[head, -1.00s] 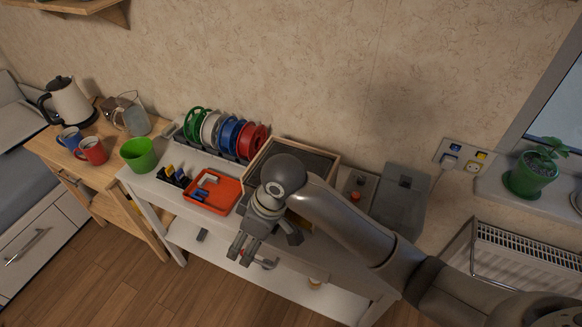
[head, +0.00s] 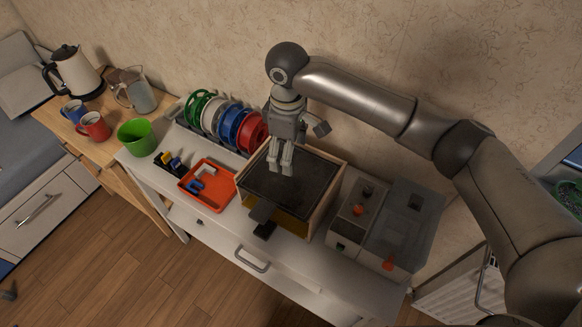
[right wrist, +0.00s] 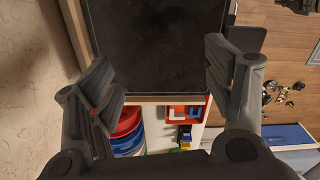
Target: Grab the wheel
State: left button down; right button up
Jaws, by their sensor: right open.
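Several wheel-like spools stand upright in a rack at the back of the white bench in the head view: a green one (head: 196,106), a white one (head: 213,117), a blue one (head: 234,127) and a red one (head: 252,134). I cannot tell which is the wheel meant. My right gripper (head: 281,168) is open and empty above the dark-topped wooden box, to the right of the red spool. In the right wrist view the gripper (right wrist: 162,72) has its fingers wide apart, with the red spool (right wrist: 128,119) near the left finger. My left gripper is not in view.
The wooden box (head: 330,190) has a dark top and stands beside an orange tray (head: 187,187) with small parts. A grey box with an orange knob (head: 358,210) is at right. A green cup (head: 137,137) and mugs stand at left.

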jog(key=f, duration=0.2)
jog(key=shift+w+d+f, duration=0.15)
jog(key=shift+d+f, duration=0.05)
jog(key=shift+f, duration=0.15)
notch_tip(320, 180, down, 4)
jog(key=shift+d+f+p, duration=0.1)
jog(key=shift+f+p, duration=0.05)
jog(key=shift+p, duration=1)
jog(key=shift+f, duration=0.3)
jog(key=shift+c, duration=2)
jog(key=c, duration=0.5)
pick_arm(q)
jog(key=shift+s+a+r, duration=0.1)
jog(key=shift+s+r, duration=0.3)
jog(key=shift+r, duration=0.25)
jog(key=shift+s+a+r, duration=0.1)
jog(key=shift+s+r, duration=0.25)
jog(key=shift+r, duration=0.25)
pick_arm(e)
jog(key=shift+c, duration=0.2)
